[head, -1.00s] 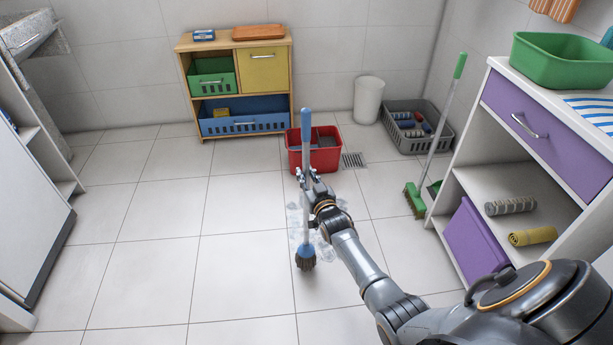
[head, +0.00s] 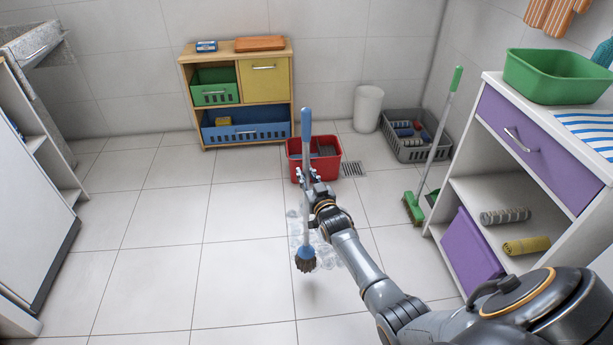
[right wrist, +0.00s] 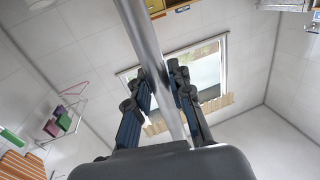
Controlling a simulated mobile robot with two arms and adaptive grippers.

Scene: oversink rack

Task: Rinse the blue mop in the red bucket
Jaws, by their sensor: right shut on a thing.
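The blue mop (head: 306,200) is upright in the head view, with a blue grip on top, a grey shaft and a blue head with dark strands at the bottom. My right gripper (head: 309,180) is shut on its shaft. The right wrist view shows the grey shaft (right wrist: 150,55) between the two fingers (right wrist: 161,88). The red bucket (head: 325,165) stands on the floor behind the mop, with a grey insert inside. The mop head is in front of the bucket, outside it, over or near a wet patch. My left gripper is not seen.
A wet patch (head: 325,250) lies on the tiles. A floor drain (head: 352,169) is right of the bucket. A wooden shelf (head: 187,100), a white bin (head: 368,108) and a grey crate (head: 408,152) stand behind. A green broom (head: 413,208) leans by the white cabinet (head: 455,185). Floor at left is clear.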

